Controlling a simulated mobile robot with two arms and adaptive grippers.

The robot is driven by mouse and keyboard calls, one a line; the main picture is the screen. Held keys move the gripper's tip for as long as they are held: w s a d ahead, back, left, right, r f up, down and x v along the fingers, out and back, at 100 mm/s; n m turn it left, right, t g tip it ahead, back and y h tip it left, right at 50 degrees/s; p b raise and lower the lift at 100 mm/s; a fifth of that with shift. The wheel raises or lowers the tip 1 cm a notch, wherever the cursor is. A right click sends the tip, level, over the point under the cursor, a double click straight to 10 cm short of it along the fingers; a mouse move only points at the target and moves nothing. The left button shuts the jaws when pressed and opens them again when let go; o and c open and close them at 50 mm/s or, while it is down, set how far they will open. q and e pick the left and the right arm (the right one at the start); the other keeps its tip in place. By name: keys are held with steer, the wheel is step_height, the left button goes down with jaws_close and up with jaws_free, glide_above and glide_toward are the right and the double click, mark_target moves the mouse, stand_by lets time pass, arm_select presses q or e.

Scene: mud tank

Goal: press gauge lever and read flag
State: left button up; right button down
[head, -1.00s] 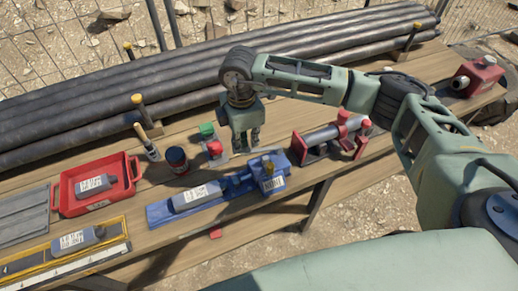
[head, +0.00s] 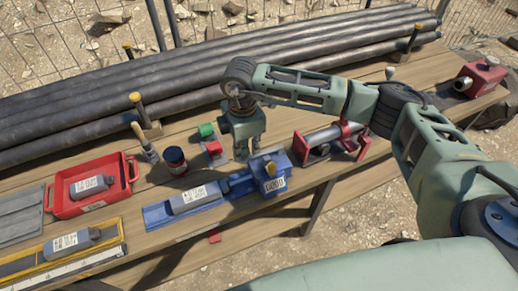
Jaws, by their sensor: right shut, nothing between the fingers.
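A small device with a green block (head: 206,130) and a red block (head: 213,148) on a grey plate stands mid-bench; which part is the gauge lever or the flag I cannot tell. My right gripper (head: 246,154) points down just right of it, shut and empty, its tips low beside the device. Whether it touches anything is unclear. A blue fixture (head: 268,172) with a white label is in front of the gripper. A grey labelled block (head: 196,196) lies on its blue base. My left gripper is out of view.
A red tray (head: 132,170) holding a grey labelled block stands left. A dark jar (head: 175,163) and brush (head: 145,142) are behind. A red clamp stand (head: 300,149) with a grey cylinder is right of the gripper. Black pipes (head: 200,75) line the back.

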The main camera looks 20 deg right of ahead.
steer(key=shift+d+f, duration=0.1)
steer(key=shift+d, duration=0.3)
steer(key=shift+a, duration=0.15)
steer(key=shift+a+r+p, duration=0.15)
steer(key=shift+r+p, duration=0.3)
steer(key=shift+r, duration=0.2)
step_height(320, 180, up, 10)
steer(key=p, duration=0.6)
steer(key=shift+a, duration=0.1)
